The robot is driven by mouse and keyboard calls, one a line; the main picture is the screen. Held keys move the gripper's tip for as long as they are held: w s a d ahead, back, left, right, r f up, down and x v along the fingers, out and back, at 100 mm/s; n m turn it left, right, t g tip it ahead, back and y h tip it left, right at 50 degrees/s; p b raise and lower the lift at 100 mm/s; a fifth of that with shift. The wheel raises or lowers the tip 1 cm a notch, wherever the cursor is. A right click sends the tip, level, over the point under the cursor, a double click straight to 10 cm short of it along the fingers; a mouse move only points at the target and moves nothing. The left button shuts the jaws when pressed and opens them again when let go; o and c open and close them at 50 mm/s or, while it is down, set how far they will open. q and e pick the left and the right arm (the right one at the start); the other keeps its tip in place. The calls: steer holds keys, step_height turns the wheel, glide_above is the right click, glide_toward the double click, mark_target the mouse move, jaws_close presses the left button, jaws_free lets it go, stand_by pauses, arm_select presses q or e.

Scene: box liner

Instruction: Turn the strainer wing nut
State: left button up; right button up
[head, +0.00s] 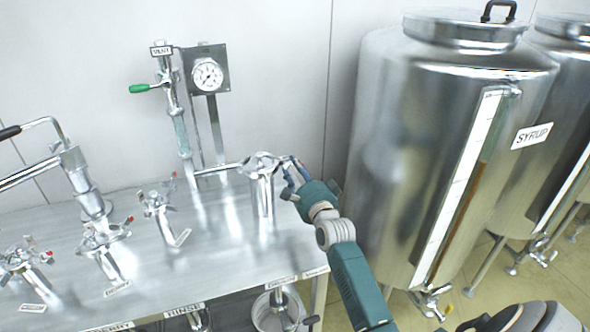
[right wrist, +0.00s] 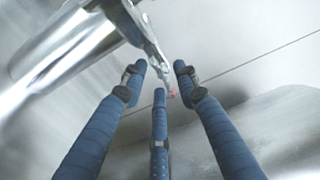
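The strainer (head: 262,195) is a shiny upright metal cylinder at the right end of the steel bench. A metal clamp (head: 262,164) runs around its top. My right gripper (head: 289,172) is at the right side of this clamp. In the right wrist view the three blue fingers of my right gripper (right wrist: 159,76) are spread apart. A metal clamp part (right wrist: 148,38) lies just beyond them, with a small red spot (right wrist: 173,94) near the fingertips. I cannot make out the wing nut's shape or tell whether a finger touches it. My left gripper is not in view.
A large syrup tank (head: 420,150) stands close to the right of my right arm. Several clamped pipe stubs, one of them here (head: 158,205), stand on the bench (head: 200,275). A pressure gauge (head: 208,75) and a green-handled valve (head: 140,88) rise at the back.

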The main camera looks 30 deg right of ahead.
steer(key=shift+c, duration=0.5)
steer(key=c, duration=0.5)
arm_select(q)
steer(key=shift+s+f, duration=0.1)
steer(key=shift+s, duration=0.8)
arm_select(e)
jaws_close()
steer(key=shift+n, duration=0.3)
steer(key=n+p, duration=0.1)
steer(key=n, duration=0.3)
steer(key=n+p, duration=0.1)
steer(key=n, duration=0.4)
steer(key=shift+d, duration=0.1)
steer(key=n+p, duration=0.1)
steer(key=n, duration=0.3)
steer(key=shift+n, duration=0.3)
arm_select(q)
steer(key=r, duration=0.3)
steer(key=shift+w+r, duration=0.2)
arm_select(e)
steer(key=n, duration=0.4)
steer(key=shift+r+n, duration=0.1)
steer(key=shift+n, duration=0.2)
